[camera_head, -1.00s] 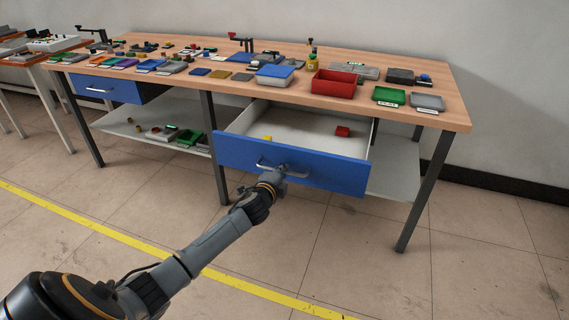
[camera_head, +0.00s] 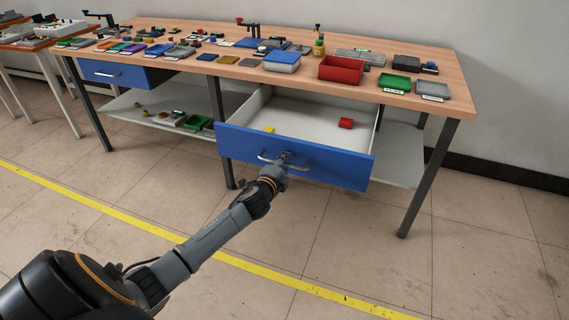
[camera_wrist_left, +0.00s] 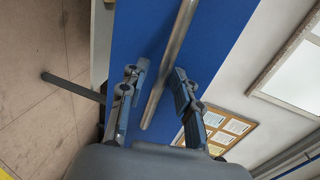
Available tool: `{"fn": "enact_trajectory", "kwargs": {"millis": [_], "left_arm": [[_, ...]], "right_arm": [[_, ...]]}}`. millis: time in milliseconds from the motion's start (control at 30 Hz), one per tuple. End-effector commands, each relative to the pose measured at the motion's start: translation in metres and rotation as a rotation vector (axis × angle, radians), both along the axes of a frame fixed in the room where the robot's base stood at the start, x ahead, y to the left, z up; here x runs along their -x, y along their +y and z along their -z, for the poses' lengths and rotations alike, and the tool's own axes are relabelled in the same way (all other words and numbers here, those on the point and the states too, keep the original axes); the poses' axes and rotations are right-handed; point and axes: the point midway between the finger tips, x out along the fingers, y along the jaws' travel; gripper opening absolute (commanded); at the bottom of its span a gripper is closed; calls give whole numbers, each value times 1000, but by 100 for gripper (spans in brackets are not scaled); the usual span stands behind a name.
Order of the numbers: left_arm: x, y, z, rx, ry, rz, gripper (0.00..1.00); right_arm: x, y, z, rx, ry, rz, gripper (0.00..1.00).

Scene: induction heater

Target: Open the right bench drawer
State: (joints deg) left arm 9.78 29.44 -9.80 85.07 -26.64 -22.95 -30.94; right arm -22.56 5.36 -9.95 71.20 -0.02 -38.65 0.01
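The right bench drawer (camera_head: 340,168) has a blue front and stands pulled well out from under the bench top. Its pale inside holds a red block (camera_head: 346,123) and a yellow block (camera_head: 269,130). A metal bar handle (camera_head: 299,167) is on the front. My left gripper (camera_head: 285,157) is at the middle of this handle. In the left wrist view, the fingers (camera_wrist_left: 156,80) are apart, with the handle bar (camera_wrist_left: 172,50) running between them and a gap showing on the finger sides. My right gripper is not in view.
The wooden bench top (camera_head: 440,70) carries a red bin (camera_head: 341,69), a green tray (camera_head: 394,85) and many small parts. A left drawer (camera_head: 115,74) looks shut. Bench legs (camera_head: 428,180) flank the open drawer. The floor in front is clear, with a yellow line (camera_head: 230,259).

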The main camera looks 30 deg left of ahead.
Motion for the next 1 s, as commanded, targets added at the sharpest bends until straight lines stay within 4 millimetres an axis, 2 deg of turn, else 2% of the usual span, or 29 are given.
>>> {"fn": "enact_trajectory", "kwargs": {"millis": [267, 367, 467, 800, 1000], "left_arm": [[1, 0, 0, 0, 1, -1, 33], [7, -1, 0, 0, 1, 0, 33], [20, -4, -2, 0, 2, 1, 33], [86, -21, -17, 1, 3, 1, 33], [109, -26, -22, 1, 2, 0, 33]], "right_arm": [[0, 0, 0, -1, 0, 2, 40], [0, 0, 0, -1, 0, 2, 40], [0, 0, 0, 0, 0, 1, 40], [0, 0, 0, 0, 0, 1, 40], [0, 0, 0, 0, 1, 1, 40]]}}
